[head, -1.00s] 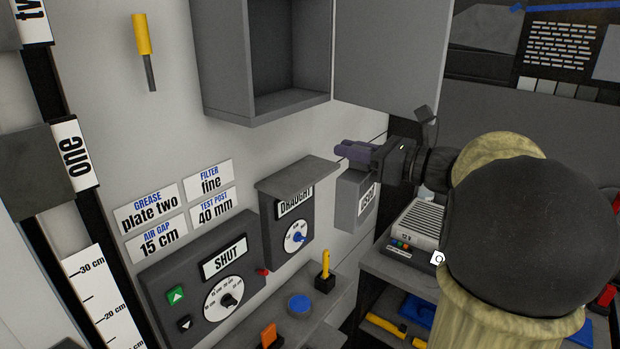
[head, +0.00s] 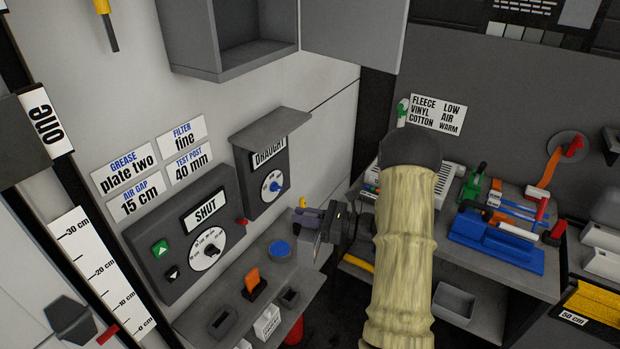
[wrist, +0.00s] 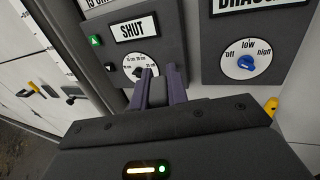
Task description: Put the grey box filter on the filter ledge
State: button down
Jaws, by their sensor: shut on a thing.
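My gripper (head: 309,218) is in front of the wall panels, below and right of the DRAUGHT box, above the right end of a grey shelf. Its purple-grey fingers are shut on a grey piece, seen between them in the wrist view (wrist: 157,93). In the head view a grey box (head: 316,250) with a pale face hangs under the fingers, seen nearly edge-on; it looks like the grey box filter. No ledge is labelled as the filter ledge. A flat grey ledge (head: 270,127) juts out above the DRAUGHT box (head: 265,190).
A yellow handle (wrist: 271,105) stands close to my gripper. The SHUT panel (head: 190,235) is to the left. A bench with blue tools (head: 495,245) is at right.

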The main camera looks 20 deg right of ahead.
aim_at(298, 251)
jog(key=s+a+f, duration=0.1)
jog(key=f, duration=0.2)
jog(key=s+a+f, duration=0.1)
jog(key=f, duration=0.2)
jog(key=s+a+f+p, duration=0.1)
jog(key=f, duration=0.2)
jog(key=s+a+f+p, duration=0.1)
jog(key=s+a+f, duration=0.3)
jog(key=f, duration=0.3)
jog(key=shift+s+a+f, duration=0.15)
jog(key=shift+s+f, duration=0.05)
jog(key=shift+s, duration=0.15)
